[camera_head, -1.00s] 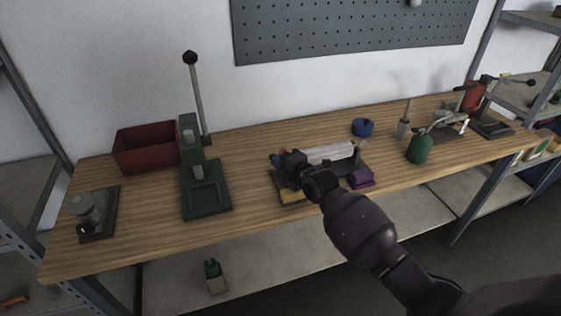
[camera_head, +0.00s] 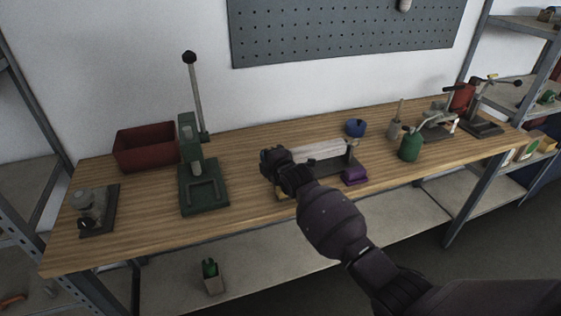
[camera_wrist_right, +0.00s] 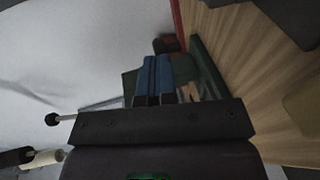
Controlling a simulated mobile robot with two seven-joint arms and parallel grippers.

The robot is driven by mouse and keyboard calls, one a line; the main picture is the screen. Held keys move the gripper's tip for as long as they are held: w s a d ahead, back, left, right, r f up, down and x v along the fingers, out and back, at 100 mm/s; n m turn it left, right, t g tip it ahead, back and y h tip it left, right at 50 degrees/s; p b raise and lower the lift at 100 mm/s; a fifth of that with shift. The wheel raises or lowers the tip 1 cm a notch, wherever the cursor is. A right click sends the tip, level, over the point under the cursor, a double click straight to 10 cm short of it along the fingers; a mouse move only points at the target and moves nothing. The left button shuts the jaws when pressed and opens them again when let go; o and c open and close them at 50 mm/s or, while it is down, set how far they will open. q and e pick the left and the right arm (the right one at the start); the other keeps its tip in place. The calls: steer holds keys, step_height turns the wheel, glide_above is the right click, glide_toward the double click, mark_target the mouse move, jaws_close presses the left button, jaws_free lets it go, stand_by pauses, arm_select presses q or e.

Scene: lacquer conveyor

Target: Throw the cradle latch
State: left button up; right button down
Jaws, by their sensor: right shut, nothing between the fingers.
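The cradle (camera_head: 322,167) stands on the bench with a dark base and a long pale bar (camera_head: 315,149) lying along it. My right gripper (camera_head: 266,160) is at the cradle's left end in the head view. My wrist and hand cover that end, so the latch cannot be made out. In the right wrist view the two blue-padded fingers (camera_wrist_right: 153,79) are together with nothing between them. They point towards the green press (camera_wrist_right: 185,68). Whether the gripper touches the cradle cannot be told. My left gripper is not in view.
The green lever press (camera_head: 203,190) stands left of my gripper, with a red bin (camera_head: 147,148) behind it. A purple block (camera_head: 355,176) lies at the cradle's right end. Bench between press and gripper is clear.

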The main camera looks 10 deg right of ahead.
steer(key=shift+w+a, duration=0.8)
steer(key=shift+a+r, duration=0.1)
steer(key=shift+r, duration=0.05)
